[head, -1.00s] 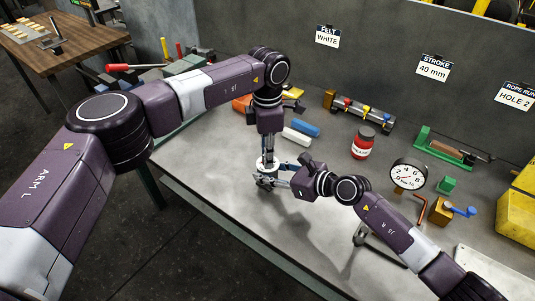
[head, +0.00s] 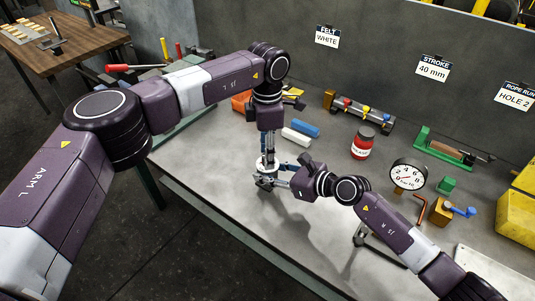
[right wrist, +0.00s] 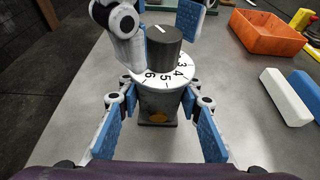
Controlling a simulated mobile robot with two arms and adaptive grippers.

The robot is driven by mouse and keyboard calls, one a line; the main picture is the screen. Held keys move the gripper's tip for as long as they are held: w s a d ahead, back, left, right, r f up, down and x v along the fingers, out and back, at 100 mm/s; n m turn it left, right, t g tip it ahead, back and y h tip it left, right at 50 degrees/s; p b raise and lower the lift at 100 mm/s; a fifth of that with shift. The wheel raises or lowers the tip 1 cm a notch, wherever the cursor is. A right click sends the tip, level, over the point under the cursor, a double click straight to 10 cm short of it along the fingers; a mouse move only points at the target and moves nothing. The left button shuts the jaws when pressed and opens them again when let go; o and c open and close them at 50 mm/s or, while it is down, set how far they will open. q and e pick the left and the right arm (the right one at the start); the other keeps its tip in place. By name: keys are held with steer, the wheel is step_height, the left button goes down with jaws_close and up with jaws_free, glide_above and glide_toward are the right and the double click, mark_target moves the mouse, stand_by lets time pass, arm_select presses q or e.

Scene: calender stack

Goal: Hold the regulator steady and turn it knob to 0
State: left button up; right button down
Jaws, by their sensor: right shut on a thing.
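The regulator (right wrist: 160,104) stands upright as a grey cylinder on a dark square base, with an orange mark low on its front. Its white dial (right wrist: 163,77) shows 6, 5, 4 and 3 on the near side; the far numbers are hidden. The black knob (right wrist: 164,50) has a white mark on top pointing to the far side. My right gripper (right wrist: 158,106) is shut on the regulator's body, blue pads on both sides. My left gripper (right wrist: 167,28) reaches down from above, its blue pads straddling the knob, seemingly apart from it. In the head view the arms mostly hide the regulator (head: 268,163).
An orange tray (right wrist: 273,32), a white block (right wrist: 287,98) and a blue block (head: 305,129) lie beyond the regulator. A red jar (head: 361,145) and a round gauge (head: 408,175) stand to the right. The table's front edge is close.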

arm_select(q)
step_height(320, 180, up, 11)
stand_by(0.3)
arm_select(e)
steer(key=c, duration=1.3)
jaws_free()
